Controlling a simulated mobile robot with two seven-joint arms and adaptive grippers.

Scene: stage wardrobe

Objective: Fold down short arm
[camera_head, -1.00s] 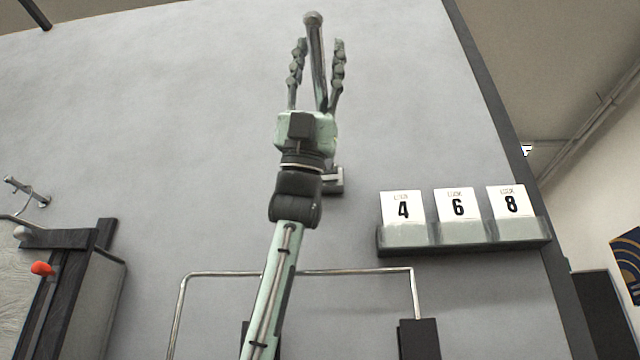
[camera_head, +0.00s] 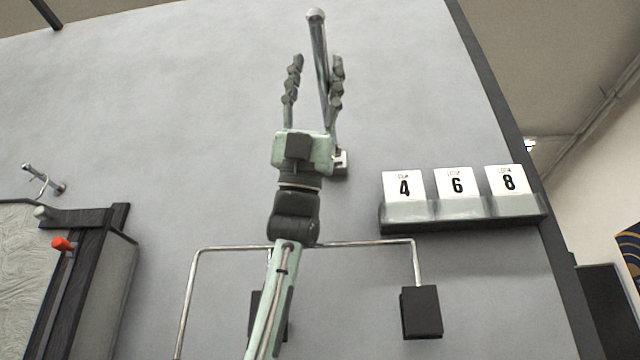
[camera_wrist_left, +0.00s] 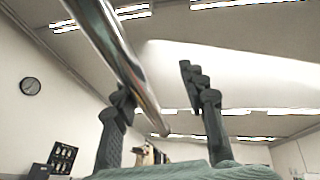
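The short arm (camera_head: 318,55) is a slim metal rod with a rounded pale tip. It stands nearly upright, leaning slightly left, from a small bracket (camera_head: 341,163) on the grey wall. My left gripper (camera_head: 316,64) points up with its fingers open, one on each side of the rod in the head view. The rod's tip rises above the fingertips, and its lower part passes beside or behind the gripper's palm. In the left wrist view the rod (camera_wrist_left: 118,50) runs close to the left finger; contact cannot be told. My right gripper is not in view.
A ledge (camera_head: 460,212) with number cards 4, 6 and 8 is right of the bracket. A bent metal rail (camera_head: 365,243) with black blocks (camera_head: 421,312) is below. A dark-framed cabinet (camera_head: 95,270) with a red knob (camera_head: 63,244) and a wall hook (camera_head: 45,180) are left.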

